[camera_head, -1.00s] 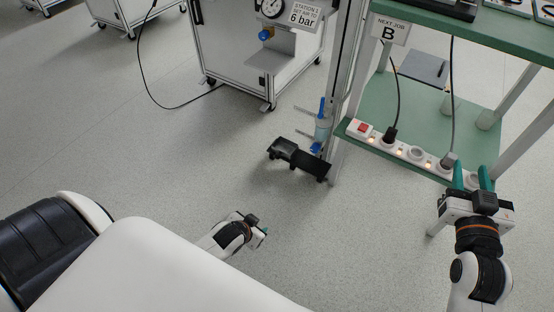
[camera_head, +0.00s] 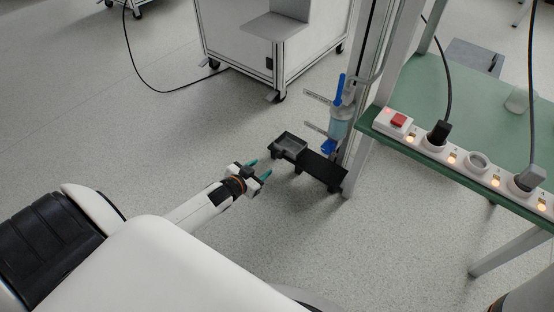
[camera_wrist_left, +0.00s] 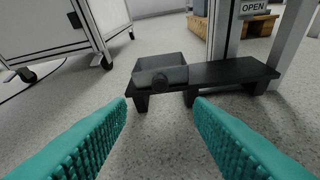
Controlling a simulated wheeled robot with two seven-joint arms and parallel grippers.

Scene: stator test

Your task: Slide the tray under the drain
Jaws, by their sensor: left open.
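The dark tray (camera_head: 289,143) sits on the left end of a low black stand (camera_head: 321,170) in the head view. It also shows in the left wrist view (camera_wrist_left: 160,72), with a round knob on its near side. The drain (camera_head: 328,146) is at the blue fitting under a clear bowl (camera_head: 340,124), above the stand and to the right of the tray. My left gripper (camera_head: 262,169) is open and empty, just left of the tray and apart from it. In the left wrist view its teal fingers (camera_wrist_left: 160,125) point at the tray with a gap between. My right gripper is out of the frames.
A green bench (camera_head: 490,115) with a power strip (camera_head: 470,168) and hanging cords stands at the right. Its post rises beside the stand. A white wheeled cabinet (camera_head: 235,45) stands behind, with a black cable on the floor. The floor left of the stand is clear.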

